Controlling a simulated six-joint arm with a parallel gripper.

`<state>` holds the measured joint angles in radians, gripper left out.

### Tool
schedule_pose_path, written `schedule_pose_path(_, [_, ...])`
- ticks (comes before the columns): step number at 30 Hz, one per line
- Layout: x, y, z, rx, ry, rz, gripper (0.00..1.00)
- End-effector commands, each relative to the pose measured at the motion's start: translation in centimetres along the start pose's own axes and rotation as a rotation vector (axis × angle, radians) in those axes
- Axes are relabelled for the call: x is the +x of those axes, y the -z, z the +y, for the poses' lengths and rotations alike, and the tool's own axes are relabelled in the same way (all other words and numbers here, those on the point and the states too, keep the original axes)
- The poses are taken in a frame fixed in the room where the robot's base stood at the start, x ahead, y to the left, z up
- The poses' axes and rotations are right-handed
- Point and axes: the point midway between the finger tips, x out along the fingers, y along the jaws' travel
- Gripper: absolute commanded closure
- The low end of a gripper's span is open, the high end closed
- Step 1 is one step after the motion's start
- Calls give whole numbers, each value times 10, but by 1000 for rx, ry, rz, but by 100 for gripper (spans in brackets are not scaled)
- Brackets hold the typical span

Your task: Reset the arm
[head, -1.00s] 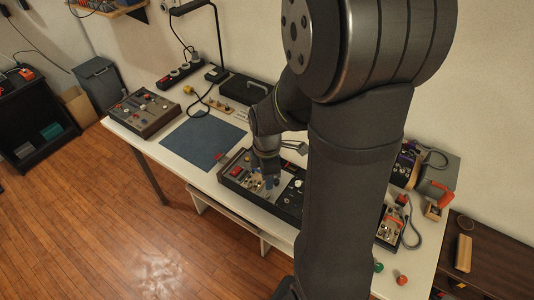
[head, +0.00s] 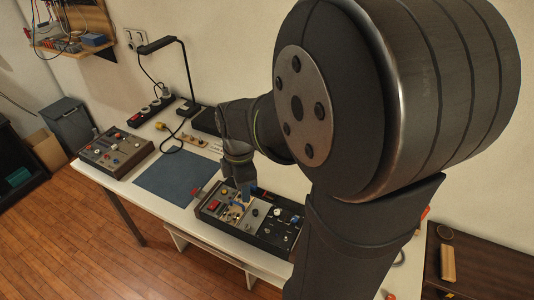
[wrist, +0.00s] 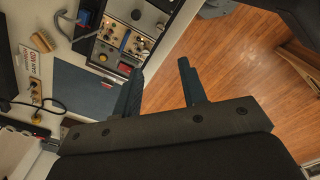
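My arm reaches over the white bench, and its dark links fill much of the head view. My gripper (head: 244,190) hangs over the left part of a black control panel (head: 268,222) with knobs and switches. In the wrist view my gripper (wrist: 160,68) shows two dark fingers spread apart with nothing between them. The control panel (wrist: 125,32) is beyond the left finger, and wooden floor shows beyond the gap. Whether the fingertips are clear of the panel in the head view is hard to tell.
A blue mat (head: 176,176) lies left of the panel, with another control box (head: 115,150) farther left. A black lamp (head: 186,75) and a power strip (head: 150,112) stand at the back. A wooden brush (wrist: 37,93) shows in the wrist view. My arm hides the bench's right part.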

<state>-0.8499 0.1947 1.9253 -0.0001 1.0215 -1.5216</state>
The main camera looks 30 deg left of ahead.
Motion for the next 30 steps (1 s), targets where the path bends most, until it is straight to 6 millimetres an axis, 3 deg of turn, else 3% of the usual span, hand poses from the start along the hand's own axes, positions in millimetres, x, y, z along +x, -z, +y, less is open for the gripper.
schedule_pose_path(7, [4, 0, 0, 0, 2, 0, 61])
schedule_pose_path(11, [17, 0, -1, 0, 5, 0, 61])
schedule_pose_path(30, [125, 0, -1, 0, 5, 0, 61])
